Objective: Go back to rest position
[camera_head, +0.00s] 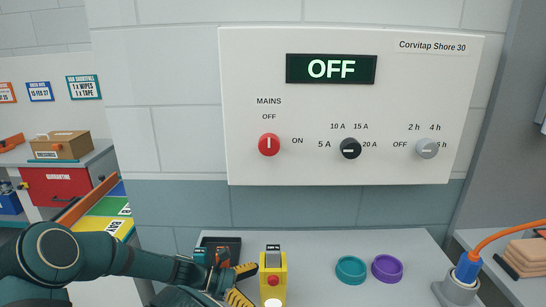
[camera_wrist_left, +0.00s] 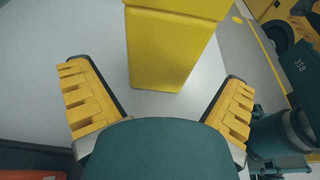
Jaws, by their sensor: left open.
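My left gripper (camera_head: 246,284) is open and empty, low over the grey worktop (camera_head: 320,245). It is just left of a yellow box (camera_head: 274,290) with a red button and a pale round lamp. In the left wrist view the gripper's fingers (camera_wrist_left: 157,85) are spread wide, with the yellow box (camera_wrist_left: 170,45) upright ahead of them. Whether a finger touches the box cannot be told. My right gripper is not in view.
A wall panel (camera_head: 350,100) reads OFF; its red mains knob (camera_head: 269,145) points to OFF. A dark tray (camera_head: 225,243) lies behind my gripper. A teal ring (camera_head: 351,269), a purple ring (camera_head: 387,268) and a blue plug (camera_head: 467,269) stand right. The air before the panel is clear.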

